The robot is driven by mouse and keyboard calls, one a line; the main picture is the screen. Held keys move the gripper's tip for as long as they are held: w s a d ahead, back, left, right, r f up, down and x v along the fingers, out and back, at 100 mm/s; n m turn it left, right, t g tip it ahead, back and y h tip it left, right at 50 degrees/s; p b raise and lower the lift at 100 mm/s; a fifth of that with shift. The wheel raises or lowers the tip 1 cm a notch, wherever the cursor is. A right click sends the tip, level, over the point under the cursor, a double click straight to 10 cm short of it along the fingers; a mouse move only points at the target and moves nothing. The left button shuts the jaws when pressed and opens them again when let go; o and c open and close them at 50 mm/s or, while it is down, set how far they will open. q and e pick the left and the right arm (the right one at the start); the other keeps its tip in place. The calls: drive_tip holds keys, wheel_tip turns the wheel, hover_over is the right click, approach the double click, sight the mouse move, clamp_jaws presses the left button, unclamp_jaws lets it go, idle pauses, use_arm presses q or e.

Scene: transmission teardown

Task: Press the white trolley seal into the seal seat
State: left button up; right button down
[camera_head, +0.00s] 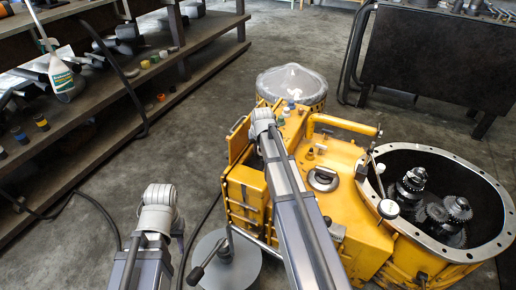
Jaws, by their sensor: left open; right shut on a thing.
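My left arm (157,212) comes in at the lower left and my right arm (290,195) reaches over the yellow transmission (345,230). The fingertips of both grippers are hidden, so I see neither jaw nor anything held. A small pale round piece (388,208) shows at the near-left rim of the open bell housing; I cannot tell whether it is the white seal. A dark round part with a metal rim (323,178) sits on top of the transmission, right of my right arm. I cannot make out which part is the seal seat.
Gears (457,208) stand inside the open housing (492,187). A round grey disc (240,272) lies low between my arms. A plastic-covered round yellow part (290,80) is behind. Shelves (100,110) stand left, a dark bench (440,55) back right.

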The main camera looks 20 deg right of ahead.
drive_tip(key=shift+f, duration=0.25)
idle(0.4)
drive_tip(key=shift+f+b, duration=0.3)
drive_tip(key=shift+b, duration=0.2)
drive_tip(key=c, duration=0.8)
unclamp_jaws()
drive_tip(key=shift+o, duration=0.5)
drive_tip(key=shift+d+r, duration=0.1)
drive_tip(key=shift+r, duration=0.15)
wheel_tip(320, 180, up, 3)
drive_tip(key=p, duration=0.3)
wheel_tip(320, 180, up, 5)
drive_tip(key=p, duration=0.5)
drive_tip(key=shift+f, duration=0.15)
